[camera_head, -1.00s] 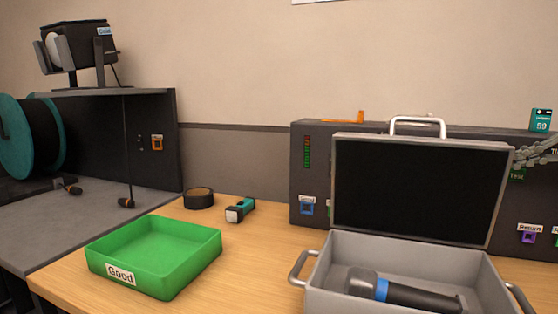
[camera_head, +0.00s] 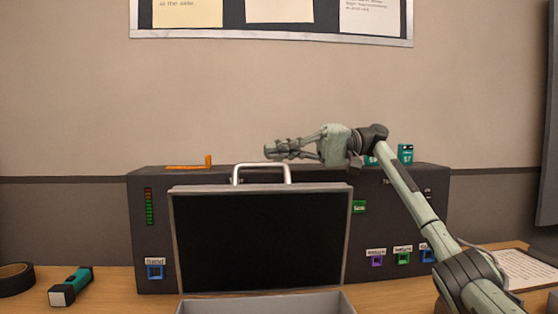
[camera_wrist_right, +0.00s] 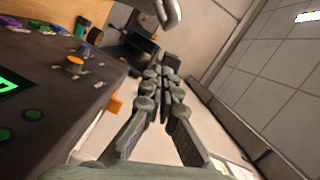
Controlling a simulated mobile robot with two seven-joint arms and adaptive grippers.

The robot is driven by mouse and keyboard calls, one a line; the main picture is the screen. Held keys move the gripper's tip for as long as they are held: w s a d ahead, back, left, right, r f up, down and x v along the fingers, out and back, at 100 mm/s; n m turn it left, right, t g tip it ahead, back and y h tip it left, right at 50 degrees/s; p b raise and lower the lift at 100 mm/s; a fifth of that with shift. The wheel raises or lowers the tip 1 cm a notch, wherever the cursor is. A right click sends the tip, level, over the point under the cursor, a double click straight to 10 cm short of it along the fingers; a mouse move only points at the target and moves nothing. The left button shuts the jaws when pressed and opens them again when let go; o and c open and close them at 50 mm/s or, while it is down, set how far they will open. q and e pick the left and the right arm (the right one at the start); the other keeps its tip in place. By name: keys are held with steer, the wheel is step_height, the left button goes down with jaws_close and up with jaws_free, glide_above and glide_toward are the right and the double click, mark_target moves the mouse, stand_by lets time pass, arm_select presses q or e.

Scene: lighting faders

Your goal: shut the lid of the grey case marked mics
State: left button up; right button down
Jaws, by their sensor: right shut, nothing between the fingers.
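The grey case (camera_head: 262,304) stands on the table at the bottom of the head view, mostly cut off by the frame edge. Its lid (camera_head: 260,240) stands open and upright, black inside turned to me, with a metal handle (camera_head: 262,167) on its top edge. No mics label is visible. My right gripper (camera_head: 268,151) is shut and empty, level with and just above the handle; how far behind or before it is unclear. In the right wrist view the closed fingers (camera_wrist_right: 166,72) show, with a curved metal piece, apparently the handle (camera_wrist_right: 168,12), above them. My left gripper is out of view.
A dark fader console (camera_head: 150,250) with labelled coloured ports stands behind the lid. An orange bracket (camera_head: 195,165) lies on its top. A torch (camera_head: 71,286) and a tape roll (camera_head: 14,279) lie on the left.

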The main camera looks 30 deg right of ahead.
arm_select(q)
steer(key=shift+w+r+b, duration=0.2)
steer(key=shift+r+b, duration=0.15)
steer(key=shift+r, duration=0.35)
arm_select(e)
steer(key=s+a, duration=0.1)
steer(key=s+f, duration=0.1)
steer(key=s, duration=0.1)
steer(key=shift+s+a+f, duration=0.1)
steer(key=shift+a+f, duration=0.1)
steer(key=shift+a, duration=0.2)
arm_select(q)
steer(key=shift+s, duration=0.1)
arm_select(e)
steer(key=shift+a, duration=0.1)
